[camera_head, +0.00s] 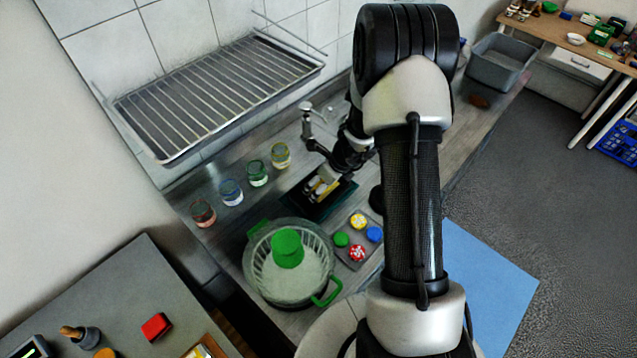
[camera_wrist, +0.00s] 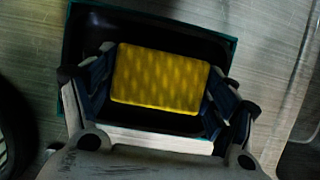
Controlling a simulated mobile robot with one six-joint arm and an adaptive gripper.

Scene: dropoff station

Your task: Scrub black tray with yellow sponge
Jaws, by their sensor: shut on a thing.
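The black tray (camera_head: 318,208) with a dark green rim lies on the metal counter; its dark inside also shows in the wrist view (camera_wrist: 95,30). My gripper (camera_wrist: 160,85) is shut on the yellow sponge (camera_wrist: 159,77), one finger at each side of it. In the wrist view the sponge is over the tray's inside. I cannot tell whether it touches the tray's bottom. In the head view my gripper (camera_head: 321,186) is at the tray, and my arm hides part of the area behind it.
Several glass jars (camera_head: 231,191) line the left, beneath a wire rack (camera_head: 215,90). A small tray with coloured lids (camera_head: 357,237) lies to the right. A tap (camera_head: 307,120) stands behind.

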